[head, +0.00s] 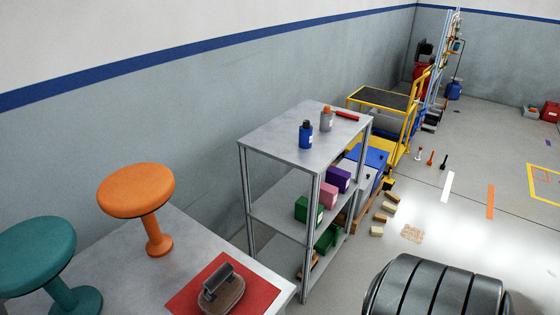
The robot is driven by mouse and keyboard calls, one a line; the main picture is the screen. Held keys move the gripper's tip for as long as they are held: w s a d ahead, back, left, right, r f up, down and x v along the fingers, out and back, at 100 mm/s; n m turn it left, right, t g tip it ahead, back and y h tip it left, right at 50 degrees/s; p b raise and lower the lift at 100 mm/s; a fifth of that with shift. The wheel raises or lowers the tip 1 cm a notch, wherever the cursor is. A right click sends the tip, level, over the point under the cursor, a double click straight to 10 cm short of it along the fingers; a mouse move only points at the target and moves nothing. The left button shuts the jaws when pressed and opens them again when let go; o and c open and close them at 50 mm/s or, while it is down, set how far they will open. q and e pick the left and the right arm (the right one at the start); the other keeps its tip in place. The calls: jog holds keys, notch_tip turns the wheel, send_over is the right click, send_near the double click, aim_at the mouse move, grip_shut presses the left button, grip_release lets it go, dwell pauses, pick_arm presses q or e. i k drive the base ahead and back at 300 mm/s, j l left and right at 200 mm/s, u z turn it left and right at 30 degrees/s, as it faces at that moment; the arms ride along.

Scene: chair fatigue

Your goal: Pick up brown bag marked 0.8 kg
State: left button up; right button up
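On the red mat (183,300) at the front of the grey table lies a small rounded brown object (232,297) with a dark grey handle-like bar on top. It may be the brown bag, but I can read no 0.8 kg marking on it. No other brown bag can be made out clearly. Neither of my grippers is in view.
An orange stool (137,190) and a teal stool (36,255) stand on the grey table (200,240). A grey shelf (290,135) holds bottles and coloured boxes. A black ribbed padded shape (440,290) fills the bottom right.

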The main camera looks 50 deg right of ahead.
aim_at(222, 289)
jog(key=z, duration=1)
